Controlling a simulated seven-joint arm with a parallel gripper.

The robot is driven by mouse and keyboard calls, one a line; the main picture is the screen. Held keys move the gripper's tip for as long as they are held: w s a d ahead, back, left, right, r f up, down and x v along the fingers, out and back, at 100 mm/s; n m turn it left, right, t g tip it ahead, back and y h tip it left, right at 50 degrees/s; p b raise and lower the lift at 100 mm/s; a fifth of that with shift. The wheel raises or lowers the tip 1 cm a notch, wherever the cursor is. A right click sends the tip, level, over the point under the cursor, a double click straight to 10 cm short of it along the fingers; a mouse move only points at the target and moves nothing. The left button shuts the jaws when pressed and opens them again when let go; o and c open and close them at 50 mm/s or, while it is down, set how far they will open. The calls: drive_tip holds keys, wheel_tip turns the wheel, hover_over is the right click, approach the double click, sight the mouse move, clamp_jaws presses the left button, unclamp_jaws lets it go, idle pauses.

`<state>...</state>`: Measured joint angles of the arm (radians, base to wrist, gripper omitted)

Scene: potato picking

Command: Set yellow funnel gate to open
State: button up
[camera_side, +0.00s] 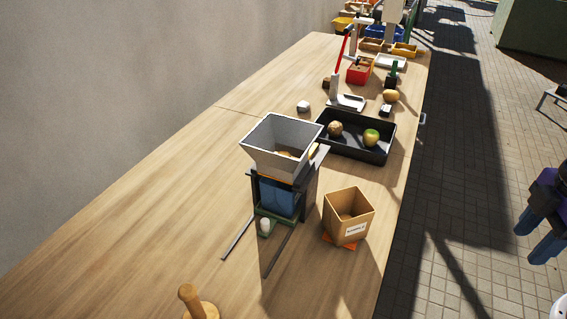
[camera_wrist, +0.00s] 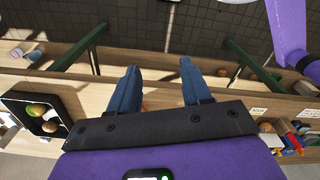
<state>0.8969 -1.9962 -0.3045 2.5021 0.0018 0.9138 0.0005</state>
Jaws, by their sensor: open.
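The funnel (camera_side: 257,150) is a grey square hopper on a dark stand on the table in the side view. A thin yellow-orange strip (camera_side: 277,178) shows just under it, above a blue part (camera_side: 278,195). I cannot tell whether this strip is the gate, or how it is set. My gripper (camera_side: 536,240) is at the right edge of the side view, off the table over the paved floor and far from the funnel. In the wrist view my gripper (camera_wrist: 157,78) has its two blue fingers wide apart with nothing held. The funnel cannot be made out in the wrist view.
A cardboard box (camera_side: 343,218) stands right of the funnel stand. Behind it is a black tray (camera_side: 351,153) with a potato and an apple. Two rails extend in front of the stand. A wooden peg (camera_side: 190,300) stands near. The table's left side (camera_side: 150,210) is clear.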

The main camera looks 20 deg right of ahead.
drive_tip(key=shift+c, duration=0.3)
drive_tip(key=w+a+m+g+y, duration=0.4)
drive_tip(key=w+a+m, duration=0.4)
drive_tip(key=w, duration=0.4)
drive_tip(key=w+a+m+g+y, duration=0.3)
drive_tip(key=w+a+m, duration=0.4)
drive_tip(key=w+m, duration=0.4)
drive_tip(key=w+d+f+m+t+y, duration=0.2)
drive_tip(key=w+d+m+y, duration=0.2)
drive_tip(key=w, duration=0.4)
drive_tip(key=w+d+f+m+t+y, duration=0.2)
drive_tip(key=w+d+m+t+y, duration=0.15)
drive_tip(key=w, duration=0.35)
drive_tip(key=w+d+f+m+t+y, duration=0.1)
drive_tip(key=w+d+f+m+y, duration=0.2)
drive_tip(key=w, duration=0.5)
drive_tip(key=shift+m, duration=0.55)
drive_tip(key=a, duration=0.5)
drive_tip(key=a+r, duration=0.1)
drive_tip(key=a, duration=1.1)
drive_tip(key=shift+r, duration=0.25)
drive_tip(key=shift+d, duration=0.1)
clamp_jaws()
